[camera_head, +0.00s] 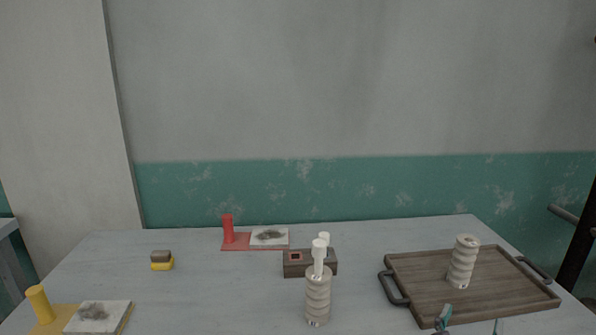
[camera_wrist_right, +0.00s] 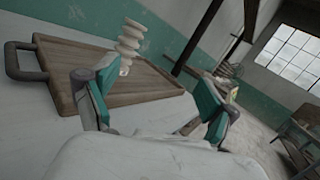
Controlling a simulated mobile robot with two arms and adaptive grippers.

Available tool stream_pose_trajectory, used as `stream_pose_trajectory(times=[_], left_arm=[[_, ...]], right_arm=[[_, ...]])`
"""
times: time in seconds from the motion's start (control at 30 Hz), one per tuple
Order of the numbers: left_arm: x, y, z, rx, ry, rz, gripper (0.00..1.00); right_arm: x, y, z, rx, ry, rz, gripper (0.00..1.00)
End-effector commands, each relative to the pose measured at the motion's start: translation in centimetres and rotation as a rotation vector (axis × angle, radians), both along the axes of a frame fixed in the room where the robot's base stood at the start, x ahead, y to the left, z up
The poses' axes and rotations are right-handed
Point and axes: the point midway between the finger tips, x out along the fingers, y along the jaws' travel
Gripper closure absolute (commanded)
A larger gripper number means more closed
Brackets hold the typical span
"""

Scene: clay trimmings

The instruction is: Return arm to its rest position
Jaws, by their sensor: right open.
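My right gripper (camera_head: 469,322) shows only by its teal fingertips at the bottom edge of the head view, in front of the wooden tray (camera_head: 420,277). In the right wrist view its two teal fingers (camera_wrist_right: 163,95) are spread apart with nothing between them. Beyond the fingers are the tray (camera_wrist_right: 62,68) and a pale ridged column (camera_wrist_right: 128,43) standing on it. That column (camera_head: 464,260) stands upright on the tray in the head view, apart from the gripper. The rest of my right arm is hidden in the head view. My left gripper is in neither view.
A second ridged column (camera_head: 318,298) stands mid-table before a dark wooden block (camera_head: 295,268); white-topped pieces rise there. A red stand (camera_head: 235,243), a yellow-and-brown block (camera_head: 161,261) and a yellow stand (camera_head: 48,316) are farther left. Bare table lies between them.

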Motion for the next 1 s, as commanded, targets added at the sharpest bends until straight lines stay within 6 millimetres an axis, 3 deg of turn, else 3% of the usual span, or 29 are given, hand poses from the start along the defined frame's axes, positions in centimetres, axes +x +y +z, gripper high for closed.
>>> stream_pose_trajectory(times=[0.27, 0.37, 0.5, 0.6, 0.73, 0.9, 1.0], left_arm=[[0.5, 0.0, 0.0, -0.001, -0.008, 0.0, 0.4], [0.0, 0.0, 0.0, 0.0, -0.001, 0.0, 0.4], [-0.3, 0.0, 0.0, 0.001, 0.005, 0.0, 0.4], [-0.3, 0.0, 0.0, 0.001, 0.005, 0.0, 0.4], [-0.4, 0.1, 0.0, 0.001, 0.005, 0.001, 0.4], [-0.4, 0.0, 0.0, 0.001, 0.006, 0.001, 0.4], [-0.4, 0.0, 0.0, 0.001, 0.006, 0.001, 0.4]], right_arm=[[-0.2, 4.7, 3.3, -0.408, 0.057, 0.168, 0.15], [-0.6, 7.6, 4.1, -0.623, 0.096, 0.252, 0.15], [-1.9, 13.4, 3.4, -1.035, 0.189, 0.413, 0.15], [-4.0, 18.1, 0.4, -1.42, 0.295, 0.571, 0.15], [-8.2, 21.6, -6.0, -1.908, 0.458, 0.802, 0.15], [-14.5, 21.0, -13.3, -2.367, 0.659, 1.099, 0.15], [-17.6, 19.4, -15.8, -2.526, 0.753, 1.249, 0.15]])
